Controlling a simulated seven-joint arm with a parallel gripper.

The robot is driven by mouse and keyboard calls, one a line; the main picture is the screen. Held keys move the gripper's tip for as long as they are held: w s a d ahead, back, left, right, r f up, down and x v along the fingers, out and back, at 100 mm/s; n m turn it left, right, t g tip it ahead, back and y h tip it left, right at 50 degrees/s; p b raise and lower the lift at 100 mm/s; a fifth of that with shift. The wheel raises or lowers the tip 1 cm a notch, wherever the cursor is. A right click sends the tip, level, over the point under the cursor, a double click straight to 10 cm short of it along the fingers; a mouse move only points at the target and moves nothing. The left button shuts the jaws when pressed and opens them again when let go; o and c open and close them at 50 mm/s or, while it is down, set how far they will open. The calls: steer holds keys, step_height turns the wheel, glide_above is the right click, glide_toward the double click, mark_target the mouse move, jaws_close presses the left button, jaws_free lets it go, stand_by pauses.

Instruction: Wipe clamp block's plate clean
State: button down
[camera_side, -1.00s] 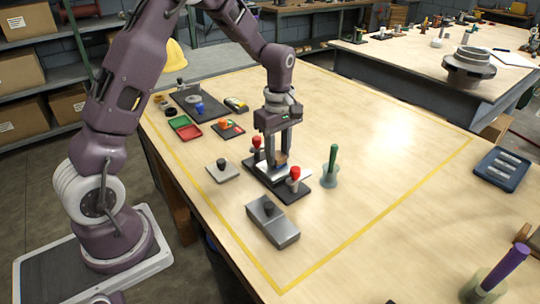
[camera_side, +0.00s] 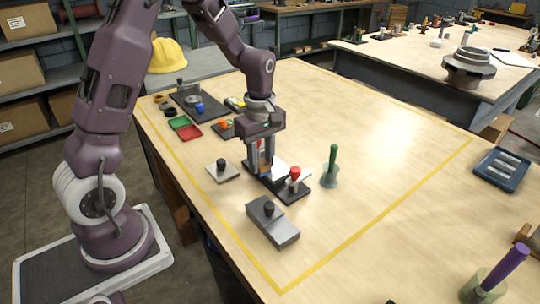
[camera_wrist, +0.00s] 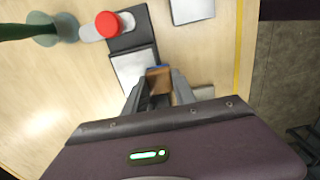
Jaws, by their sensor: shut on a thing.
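The clamp block has a dark base (camera_side: 291,193), a pale plate (camera_side: 290,168) and a red-knobbed clamp (camera_side: 295,174) at its near end. In the wrist view the pale plate (camera_wrist: 133,68) and red knob (camera_wrist: 108,24) show beside my fingers. My gripper (camera_side: 262,172) points down over the far end of the plate, hiding most of the other red-topped clamp. It is shut on a small brown block with a blue edge (camera_wrist: 158,78). I cannot tell whether the block touches the plate. No marks on the plate are clear at this size.
A green-handled tool (camera_side: 333,168) stands right of the clamp block. A grey block with a black knob (camera_side: 272,222) lies in front, and a flat plate with a black knob (camera_side: 222,170) lies left. Red and green trays (camera_side: 185,128) sit farther back.

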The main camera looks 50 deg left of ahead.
steer(key=shift+r, duration=4.15)
